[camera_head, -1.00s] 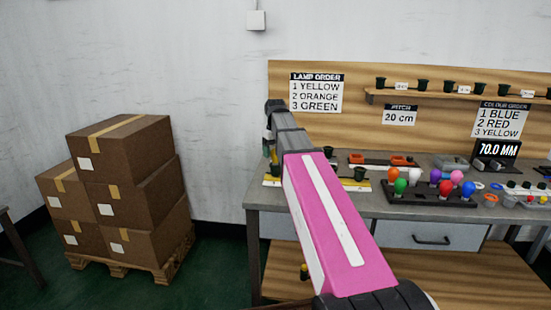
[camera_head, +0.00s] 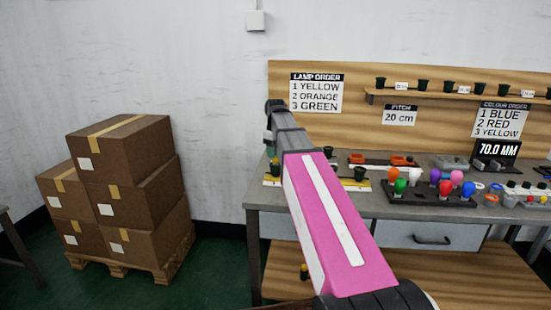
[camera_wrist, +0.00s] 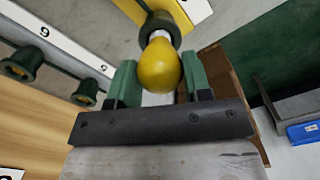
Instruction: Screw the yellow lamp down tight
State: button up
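The yellow lamp (camera_wrist: 159,68) is in the middle of the wrist view, its white neck at the mouth of a dark green socket (camera_wrist: 160,27). My gripper (camera_wrist: 160,82) has one green finger on each side of the bulb; both appear to touch it, with no clear gap at its widest part. In the head view my gripper (camera_head: 270,148) is over the left end of the bench, with the lamp (camera_head: 275,161) small and partly hidden beside it. How deep the neck sits in the socket is hard to tell.
More green sockets (camera_wrist: 22,65) stand along a numbered strip in the wrist view. In the head view, a dark rack of coloured lamps (camera_head: 430,197) is right of my arm on the grey bench (camera_head: 375,207). Stacked cartons (camera_head: 125,185) stand at the left, with open floor before the bench.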

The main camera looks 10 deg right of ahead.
jog(key=m, duration=0.3)
jog(key=shift+c, duration=0.3)
jog(key=shift+m, duration=0.8)
jog(key=shift+m, duration=2.3)
jog(key=m, duration=0.4)
jog(key=shift+f+m, duration=0.1)
jog(key=shift+m, duration=0.2)
jog(key=m, duration=0.4)
jog(key=shift+m, duration=0.3)
